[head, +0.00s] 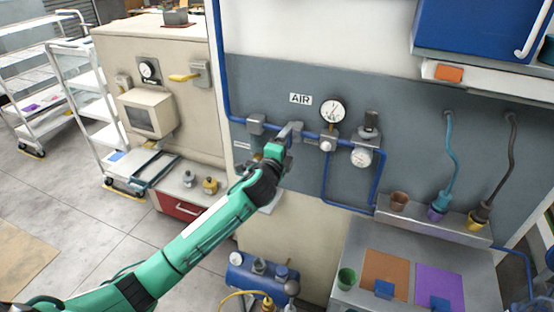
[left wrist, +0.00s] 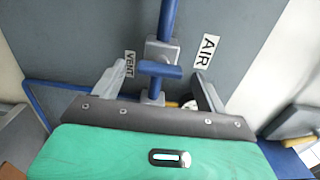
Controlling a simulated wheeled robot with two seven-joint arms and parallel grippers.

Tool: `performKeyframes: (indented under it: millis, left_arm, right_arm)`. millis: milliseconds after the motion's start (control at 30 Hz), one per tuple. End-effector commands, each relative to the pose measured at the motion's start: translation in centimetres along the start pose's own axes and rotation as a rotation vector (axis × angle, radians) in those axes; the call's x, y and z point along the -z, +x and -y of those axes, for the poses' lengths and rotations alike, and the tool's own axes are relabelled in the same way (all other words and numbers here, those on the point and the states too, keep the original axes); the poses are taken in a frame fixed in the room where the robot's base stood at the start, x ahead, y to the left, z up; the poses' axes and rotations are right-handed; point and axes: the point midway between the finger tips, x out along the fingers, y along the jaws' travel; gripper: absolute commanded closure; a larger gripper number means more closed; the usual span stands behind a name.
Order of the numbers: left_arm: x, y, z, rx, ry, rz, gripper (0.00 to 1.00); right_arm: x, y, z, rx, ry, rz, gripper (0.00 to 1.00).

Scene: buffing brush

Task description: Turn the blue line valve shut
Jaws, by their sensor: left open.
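The blue line runs along the grey wall panel as a blue pipe (head: 222,80). In the left wrist view, the pipe (left wrist: 167,18) enters a grey valve body (left wrist: 160,50) with a short blue handle (left wrist: 160,69), which looks crosswise to the pipe. My left gripper (head: 284,148) is at the panel, below the AIR label. It is open, with one finger on each side of the blue handle in the left wrist view (left wrist: 158,88). I cannot tell whether a finger touches it. In the head view the gripper hides the valve. My right gripper is not in view.
A pressure gauge (head: 332,112) and a regulator (head: 361,157) are right of the gripper. A grey pipe block (head: 256,124) is just left. Below stand a blue compressor tank (head: 252,276) and a grey bench (head: 350,302). A VENT label (left wrist: 129,64) is beside the valve.

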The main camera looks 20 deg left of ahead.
Motion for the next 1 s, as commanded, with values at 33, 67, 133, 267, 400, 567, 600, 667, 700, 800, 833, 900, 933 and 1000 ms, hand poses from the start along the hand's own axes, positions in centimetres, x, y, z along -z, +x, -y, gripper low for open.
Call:
performKeyframes:
  millis: [33, 67, 133, 267, 400, 567, 600, 667, 700, 800, 833, 900, 933, 1000]
  left_arm:
    - [0.0, -0.6, -0.3, 0.001, 0.0, -0.001, 0.25]
    - [0.0, -1.0, -0.3, 0.001, 0.0, -0.002, 0.25]
    - [0.0, -2.1, -0.4, 0.0, 0.001, -0.002, 0.25]
    - [0.0, -4.5, -0.5, 0.001, 0.002, -0.002, 0.25]
    - [0.0, -7.1, -0.5, 0.0, 0.001, -0.002, 0.25]
    - [0.1, -9.9, -0.5, 0.0, 0.001, -0.003, 0.25]
    - [0.0, -10.5, -0.4, 0.0, 0.002, -0.002, 0.25]
    - [0.0, -11.3, -0.4, 0.0, 0.002, -0.003, 0.25]
    - [0.0, -11.8, -0.3, 0.0, 0.002, -0.002, 0.25]
    - [0.0, -12.5, -0.2, 0.0, 0.002, -0.002, 0.25]
    - [0.0, -12.7, -0.2, 0.001, 0.002, -0.002, 0.25]
    - [0.0, -12.9, -0.1, 0.0, 0.002, -0.001, 0.25]
    - [0.0, -13.0, -0.1, 0.0, 0.002, -0.001, 0.25]
    - [0.0, -13.1, -0.1, -0.001, 0.002, -0.001, 0.25]
  right_arm:
    - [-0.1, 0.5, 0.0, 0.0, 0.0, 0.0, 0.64]
    - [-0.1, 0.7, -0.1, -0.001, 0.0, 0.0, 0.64]
    - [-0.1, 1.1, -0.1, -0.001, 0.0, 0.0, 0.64]
    - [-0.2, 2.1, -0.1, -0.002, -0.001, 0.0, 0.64]
    - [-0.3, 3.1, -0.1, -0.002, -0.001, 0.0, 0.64]
    - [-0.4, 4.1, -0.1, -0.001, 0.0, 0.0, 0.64]
    - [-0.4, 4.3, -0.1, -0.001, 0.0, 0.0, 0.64]
    - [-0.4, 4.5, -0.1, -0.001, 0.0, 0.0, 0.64]
    - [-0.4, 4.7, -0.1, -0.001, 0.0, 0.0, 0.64]
    - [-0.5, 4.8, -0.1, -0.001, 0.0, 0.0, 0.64]
    - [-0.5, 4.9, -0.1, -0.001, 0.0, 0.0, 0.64]
    - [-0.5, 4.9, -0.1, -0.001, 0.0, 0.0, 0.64]
    - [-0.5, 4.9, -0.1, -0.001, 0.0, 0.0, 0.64]
    - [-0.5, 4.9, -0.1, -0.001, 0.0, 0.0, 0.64]
